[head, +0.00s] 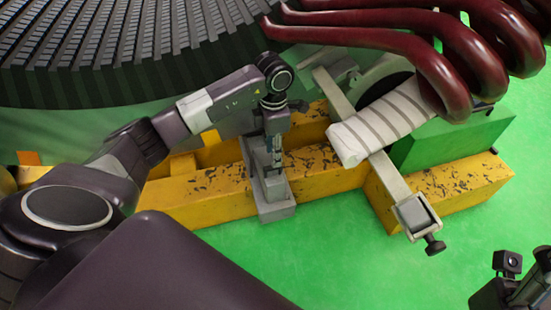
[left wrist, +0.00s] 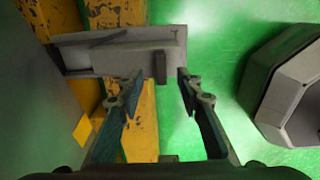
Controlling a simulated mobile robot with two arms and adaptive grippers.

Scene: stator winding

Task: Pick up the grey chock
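A grey bar clamp (head: 415,212) and a white wrapped bundle (head: 385,122) with dark red tubes (head: 420,55) stand to the right. The green floor (head: 330,255) in front is clear.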

